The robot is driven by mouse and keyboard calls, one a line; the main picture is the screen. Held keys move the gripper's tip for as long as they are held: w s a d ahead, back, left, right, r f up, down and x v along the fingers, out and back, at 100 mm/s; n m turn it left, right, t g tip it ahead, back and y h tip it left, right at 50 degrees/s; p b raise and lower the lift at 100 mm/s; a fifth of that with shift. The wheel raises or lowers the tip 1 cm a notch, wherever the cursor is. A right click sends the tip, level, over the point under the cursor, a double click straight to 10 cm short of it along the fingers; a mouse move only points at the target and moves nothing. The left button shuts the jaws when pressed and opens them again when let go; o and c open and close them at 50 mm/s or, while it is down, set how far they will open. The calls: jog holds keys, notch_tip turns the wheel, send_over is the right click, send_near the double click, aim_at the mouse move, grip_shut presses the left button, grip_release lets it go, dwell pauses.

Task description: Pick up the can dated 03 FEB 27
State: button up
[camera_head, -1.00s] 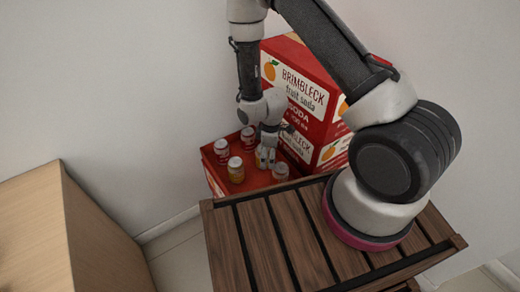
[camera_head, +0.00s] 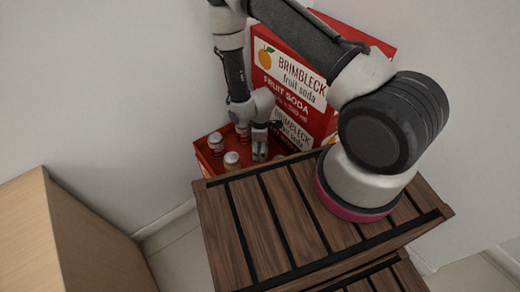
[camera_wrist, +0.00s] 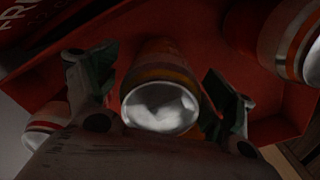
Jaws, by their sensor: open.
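Several small cans stand in an open red tray. In the head view, one can (camera_head: 216,143) is at the left, another (camera_head: 231,160) is at the front, and a third (camera_head: 241,130) is behind. My gripper (camera_head: 260,149) points down into the tray, to the right of these. In the wrist view, my gripper (camera_wrist: 159,92) is open, with a finger on each side of a can (camera_wrist: 160,106) with a silvery end and orange-brown bands. Whether the fingers touch it is unclear. Other cans show at left (camera_wrist: 45,122) and right (camera_wrist: 288,40). No date is legible.
The red tray (camera_head: 203,166) sits against a stack of red Brimbleck fruit soda boxes (camera_head: 290,82). A brown slatted wooden top (camera_head: 275,215) in front hides part of the tray. A pale wooden cabinet (camera_head: 75,240) stands at the left.

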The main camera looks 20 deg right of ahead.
jog(key=shift+f, duration=0.25)
jog(key=c, duration=1.4)
jog(key=shift+o, duration=0.2)
